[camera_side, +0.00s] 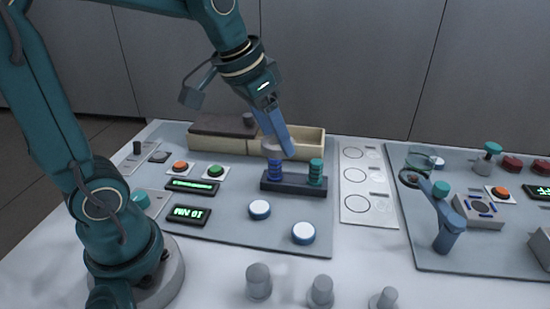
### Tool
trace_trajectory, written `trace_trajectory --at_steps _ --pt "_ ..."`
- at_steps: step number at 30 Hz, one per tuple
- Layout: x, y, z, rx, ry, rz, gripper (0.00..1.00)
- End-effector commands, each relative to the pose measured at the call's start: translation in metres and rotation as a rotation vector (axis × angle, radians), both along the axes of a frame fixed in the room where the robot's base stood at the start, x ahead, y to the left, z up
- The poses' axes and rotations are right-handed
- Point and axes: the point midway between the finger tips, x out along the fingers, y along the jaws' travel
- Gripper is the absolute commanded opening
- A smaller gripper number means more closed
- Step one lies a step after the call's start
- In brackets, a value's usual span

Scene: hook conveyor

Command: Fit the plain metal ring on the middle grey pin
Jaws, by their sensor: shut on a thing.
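My gripper (279,148), with blue fingers, is low over the left post of a dark rack (292,186). It is shut on a pale metal ring (270,150), partly hidden by the fingers. The ring is just above the blue rings (275,170) on that post; I cannot tell whether it touches them. Three grey pins stand at the front edge of the white table. The middle grey pin (321,290) is bare and upright, between the left pin (258,280) and the right, shorter pin (386,298).
Teal rings (316,171) fill the rack's right post. An open beige bin (310,142) stands behind. Two white-topped buttons (260,209) and (303,232) lie between rack and pins. A blue hooked post (447,235) stands at the right. The table around the pins is clear.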

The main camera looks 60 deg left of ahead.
Motion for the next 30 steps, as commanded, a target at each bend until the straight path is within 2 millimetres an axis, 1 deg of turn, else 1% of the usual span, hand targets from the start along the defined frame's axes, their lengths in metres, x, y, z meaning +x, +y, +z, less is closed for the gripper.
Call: trace_trajectory --at_steps 1,4,7,9,12,15,18,21,26,30 --pt "0.003 -0.015 -0.003 0.0 0.002 -0.053 0.03" --pt "0.007 -0.046 -0.008 0.0 0.002 -0.166 0.03" --pt "0.004 -0.081 -0.015 0.0 0.002 -0.287 0.03" --pt "-0.001 -0.105 -0.02 -0.001 0.002 -0.368 0.03" --pt "-0.012 -0.133 -0.026 0.0 0.001 -0.472 0.03" --pt "-0.024 -0.154 -0.032 0.0 0.001 -0.555 0.03" --pt "-0.034 -0.168 -0.036 -0.001 0.0 -0.611 0.03" --pt "-0.039 -0.174 -0.038 -0.001 -0.001 -0.641 0.03" --pt "-0.041 -0.177 -0.044 -0.002 -0.001 -0.65 0.03" --pt "-0.042 -0.176 -0.057 0.0 0.003 -0.649 0.03"
